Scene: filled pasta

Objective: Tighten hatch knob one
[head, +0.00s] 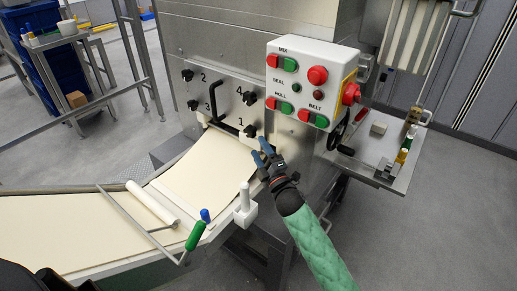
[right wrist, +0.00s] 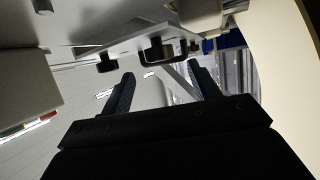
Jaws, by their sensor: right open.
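Hatch knob one (head: 250,131) is a small black knob at the lower right of the steel hatch plate (head: 223,90), below the printed number 1. Three similar black knobs sit by the other numbers. My right gripper (head: 262,152) is open, with blue-tipped fingers just below and right of knob one, seemingly apart from it. In the right wrist view, its two fingers (right wrist: 162,85) are spread with nothing between them. Dark knob-like or handle-like parts (right wrist: 157,50) show beyond them; I cannot tell which is knob one. My left gripper is out of view.
A bent black handle (head: 216,100) stands out from the hatch between the knobs. A control box (head: 313,75) with red and green buttons hangs above right. Below, a pale dough sheet (head: 205,165) runs out onto the conveyor. A white clamp-like post (head: 244,205) stands left of my right forearm.

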